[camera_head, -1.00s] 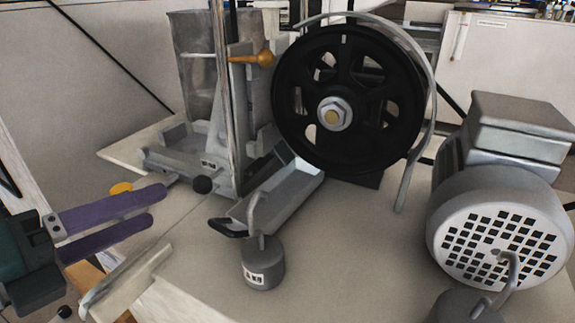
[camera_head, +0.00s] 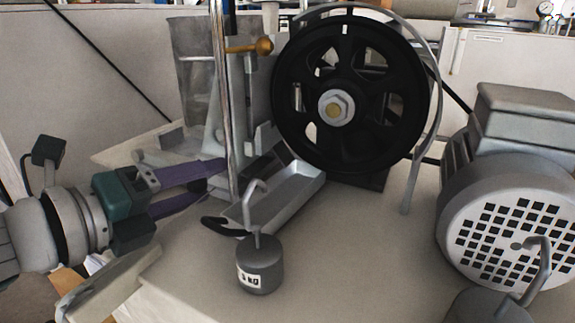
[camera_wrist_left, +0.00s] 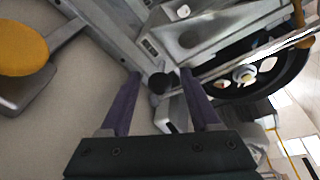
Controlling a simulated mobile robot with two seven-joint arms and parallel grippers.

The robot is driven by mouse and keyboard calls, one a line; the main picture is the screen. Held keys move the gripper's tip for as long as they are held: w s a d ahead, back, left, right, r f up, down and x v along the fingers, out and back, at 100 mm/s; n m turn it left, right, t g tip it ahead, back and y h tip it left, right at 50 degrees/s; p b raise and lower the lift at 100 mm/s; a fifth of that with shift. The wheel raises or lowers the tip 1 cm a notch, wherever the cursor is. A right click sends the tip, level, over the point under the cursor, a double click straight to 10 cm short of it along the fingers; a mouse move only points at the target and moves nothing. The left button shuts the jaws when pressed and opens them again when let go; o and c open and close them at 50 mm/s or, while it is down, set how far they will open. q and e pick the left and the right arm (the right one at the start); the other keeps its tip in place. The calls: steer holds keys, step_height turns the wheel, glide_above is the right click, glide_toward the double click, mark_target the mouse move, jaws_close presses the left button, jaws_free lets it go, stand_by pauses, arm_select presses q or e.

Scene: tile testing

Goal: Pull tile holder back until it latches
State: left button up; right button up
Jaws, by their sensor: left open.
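The tile holder appears to be the grey metal part (camera_wrist_left: 150,48) with a round black ball knob (camera_wrist_left: 159,83), low on the machine beside the black wheel. My left gripper (camera_head: 217,178) reaches in from the left at the foot of the upright rod. Its two purple fingers are open. In the left wrist view the fingers (camera_wrist_left: 160,76) stand apart on either side of the black knob, with gaps visible. In the head view the fingers hide the knob. Whether the holder is latched cannot be told. My right gripper is not in view.
A black spoked wheel (camera_head: 383,150) and a silver tray (camera_head: 290,195) stand right of the gripper. A hooked grey weight (camera_head: 260,268) stands in front. A grey motor (camera_head: 510,220) is at right. An orange knob (camera_wrist_left: 22,48) shows in the left wrist view.

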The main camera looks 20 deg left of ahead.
arm_select(q)
jaws_close()
stand_by(0.3)
stand_by(1.0)
